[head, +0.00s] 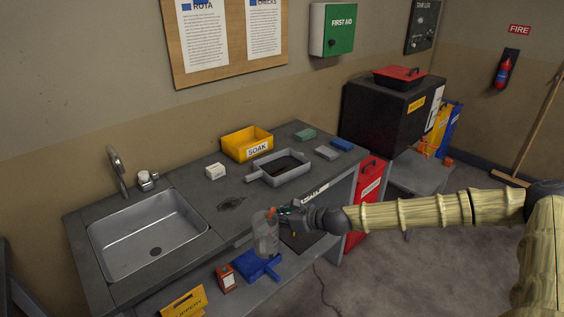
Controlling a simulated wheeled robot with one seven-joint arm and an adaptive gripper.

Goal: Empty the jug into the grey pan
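A clear, greyish jug (265,236) is upright at the counter's front edge, in front of the lower shelf. My gripper (283,216) reaches in from the right and is shut on the jug's upper right side. The fingers are small and partly merge with the jug in the picture. What is inside the jug is too small to tell. The grey pan (257,177) sits on the counter behind and slightly right of the jug, with its handle to the left and a dark inside. The jug is apart from the pan.
A steel sink (128,244) with a tap is at the left. A yellow SOAK bin (240,140) stands behind the pan, a white block (215,171) left of it. Green, grey and blue blocks (342,144) lie right. A blue dustpan-like thing (256,266) is below.

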